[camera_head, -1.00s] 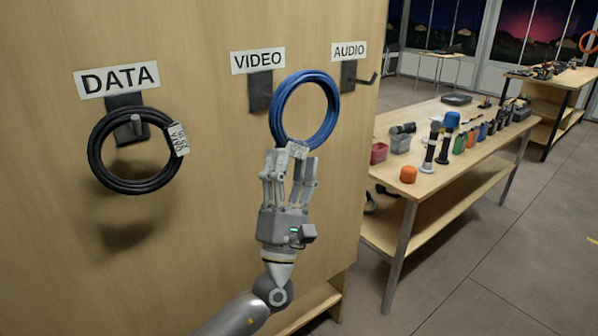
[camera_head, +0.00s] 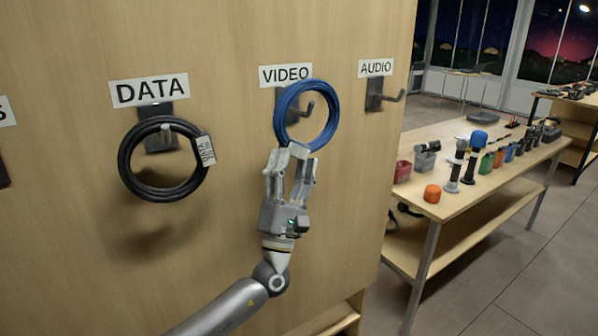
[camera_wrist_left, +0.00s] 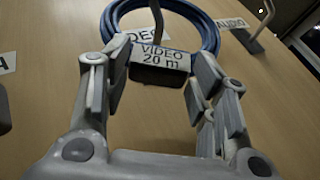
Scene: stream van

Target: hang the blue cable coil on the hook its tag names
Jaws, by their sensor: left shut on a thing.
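The blue cable coil (camera_head: 334,124) is held upright by its lower edge in front of the VIDEO hook (camera_head: 306,108). My left gripper (camera_head: 289,160) is shut on the coil at its tag, below the hook. In the left wrist view the white tag (camera_wrist_left: 162,60) reads "VIDEO 20 m" between the fingers (camera_wrist_left: 150,85), with the blue coil (camera_wrist_left: 211,38) behind it. The hook's prong shows inside the ring's opening; I cannot tell whether the coil rests on it. The VIDEO label (camera_head: 286,75) is above. My right gripper is not in view.
A black coil (camera_head: 128,178) hangs on the hook under the DATA label (camera_head: 149,90). The AUDIO hook (camera_head: 385,96), to the right, is empty. A wooden table (camera_head: 420,205) with microphones and small items stands right of the board. Another hook is cut off at the left edge.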

